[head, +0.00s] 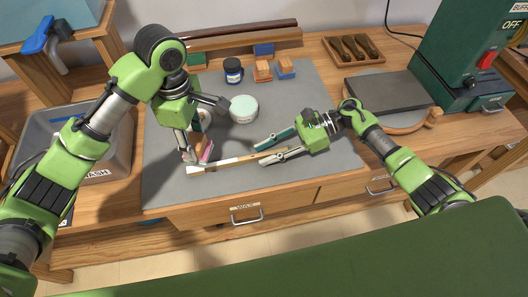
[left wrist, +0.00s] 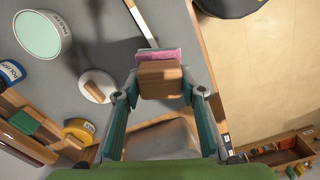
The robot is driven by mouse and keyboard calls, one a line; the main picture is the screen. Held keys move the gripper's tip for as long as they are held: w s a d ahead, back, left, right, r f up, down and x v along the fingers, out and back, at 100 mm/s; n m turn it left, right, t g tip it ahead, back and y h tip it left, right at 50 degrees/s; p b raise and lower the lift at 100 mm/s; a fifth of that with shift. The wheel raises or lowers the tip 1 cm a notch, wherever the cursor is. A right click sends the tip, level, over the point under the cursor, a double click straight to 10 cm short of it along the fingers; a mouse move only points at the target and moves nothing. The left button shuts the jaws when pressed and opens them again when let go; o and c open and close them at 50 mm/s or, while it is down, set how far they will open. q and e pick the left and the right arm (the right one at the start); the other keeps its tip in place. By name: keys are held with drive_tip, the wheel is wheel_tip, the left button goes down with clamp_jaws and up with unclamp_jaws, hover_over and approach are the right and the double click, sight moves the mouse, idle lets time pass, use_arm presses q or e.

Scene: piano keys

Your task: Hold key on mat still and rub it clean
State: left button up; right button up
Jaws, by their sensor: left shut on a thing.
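The long key (head: 235,160) lies on the grey mat (head: 165,180), its white end to the left and its wooden part to the right. My left gripper (head: 191,156) points down over the white end. It is shut on a wooden block with a pink pad (left wrist: 160,56); the block's wood (left wrist: 160,79) sits between the fingers in the left wrist view. The pad is at or very near the key (left wrist: 141,22); I cannot tell if they touch. My right gripper (head: 259,155) is open, fingertips at the key's wooden part, apparently not clamped on it.
A pale green-lidded tin (head: 243,108), a dark jar (head: 233,72) and small blocks (head: 262,72) stand farther back. A grey bin (head: 110,160) is left of the mat, a dark slab (head: 388,92) right. Mat behind the right gripper is clear.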

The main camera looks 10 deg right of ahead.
drive_tip(key=v, duration=1.1)
drive_tip(key=shift+s, duration=0.1)
